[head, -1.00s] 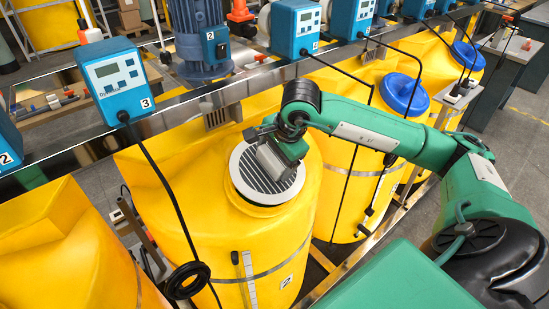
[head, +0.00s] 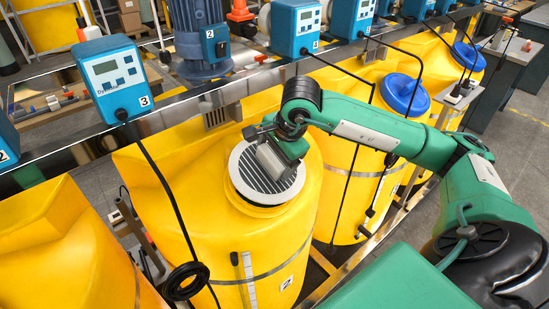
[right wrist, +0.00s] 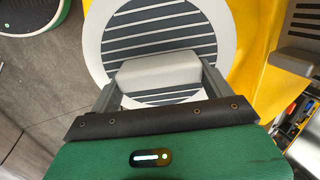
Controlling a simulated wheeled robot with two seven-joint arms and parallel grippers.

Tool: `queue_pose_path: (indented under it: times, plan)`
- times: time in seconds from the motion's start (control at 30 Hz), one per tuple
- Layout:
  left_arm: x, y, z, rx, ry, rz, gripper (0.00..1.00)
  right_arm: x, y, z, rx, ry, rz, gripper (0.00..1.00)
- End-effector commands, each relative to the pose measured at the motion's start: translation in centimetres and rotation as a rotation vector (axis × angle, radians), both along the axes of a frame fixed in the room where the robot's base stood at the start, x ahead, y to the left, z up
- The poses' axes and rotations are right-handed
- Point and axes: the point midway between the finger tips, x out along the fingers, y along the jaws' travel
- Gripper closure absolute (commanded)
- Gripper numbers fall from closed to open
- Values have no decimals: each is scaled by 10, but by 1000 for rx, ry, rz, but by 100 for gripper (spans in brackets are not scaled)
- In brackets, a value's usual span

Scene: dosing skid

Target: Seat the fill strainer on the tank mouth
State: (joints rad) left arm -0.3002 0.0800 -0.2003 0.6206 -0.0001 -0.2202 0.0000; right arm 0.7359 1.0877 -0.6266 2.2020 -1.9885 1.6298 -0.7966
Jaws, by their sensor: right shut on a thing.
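The fill strainer (head: 262,176) is a round disc with a white rim and dark grey slats. In the head view it lies over the mouth of the middle yellow tank (head: 230,235), with a yellow neck ring (head: 262,211) showing just under its near edge. I cannot tell whether it rests fully on the mouth. My right gripper (head: 272,158) is over the strainer, shut on its pale grey block handle. The right wrist view shows the handle (right wrist: 160,74) between the two fingers and the slatted disc (right wrist: 160,35) beyond. My left gripper is not in view.
A blue pump controller marked 3 (head: 115,78) stands on the rail behind, its black cable hanging down the tank's left side. Another controller (head: 297,28) and a blue motor (head: 203,40) are behind. Tanks with blue lids (head: 405,92) stand to the right.

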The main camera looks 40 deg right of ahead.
Motion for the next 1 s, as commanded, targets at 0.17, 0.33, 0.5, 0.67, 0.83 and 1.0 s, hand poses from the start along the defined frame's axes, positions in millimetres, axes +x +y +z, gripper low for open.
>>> queue_pose_path:
  times: [0.17,0.33,0.5,0.67,0.83,1.0]
  plan:
    - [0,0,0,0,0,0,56,0,0,1,0,0,0,45]
    - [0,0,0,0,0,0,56,0,0,1,0,0,0,45]
    - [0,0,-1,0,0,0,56,0,0,0,0,0,0,45]
    - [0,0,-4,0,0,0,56,0,0,-1,-1,-1,0,45]
    - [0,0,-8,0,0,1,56,0,0,0,-1,-1,0,45]
    - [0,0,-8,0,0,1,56,0,0,1,-1,0,0,45]
